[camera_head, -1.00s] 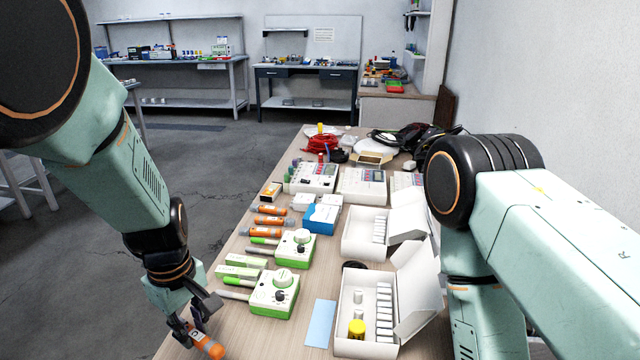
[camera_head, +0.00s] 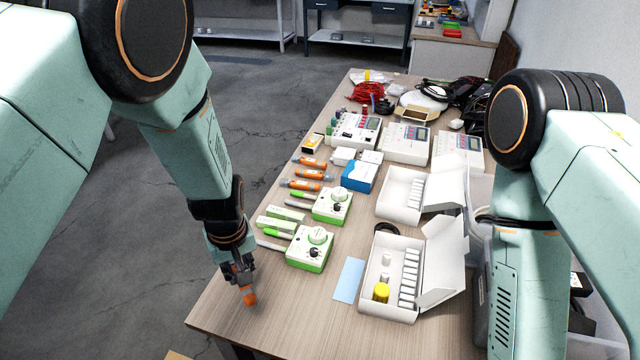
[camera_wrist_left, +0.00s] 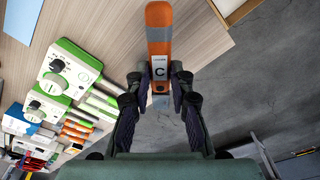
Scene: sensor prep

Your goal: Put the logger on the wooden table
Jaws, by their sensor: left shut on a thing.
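My left gripper (camera_head: 240,272) is shut on an orange logger (camera_head: 249,296) with a grey band. In the left wrist view the logger (camera_wrist_left: 158,28) shows a white label marked "C" between the fingertips (camera_wrist_left: 160,82). The wooden table (camera_head: 225,315) has a light grain top. In the head view the logger appears over its near left corner area; I cannot tell whether it touches the top. In the wrist view the table edge runs behind the logger, with floor beyond. My right arm comes in at the right; its gripper is out of view.
Green-and-white dial devices (camera_head: 310,248), more orange loggers (camera_head: 308,174), a blue sheet (camera_head: 348,280) and an open white box (camera_head: 385,306) of vials stand on the table. Bare wood lies around the near left corner. A tan edge (camera_head: 175,355) shows at the bottom.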

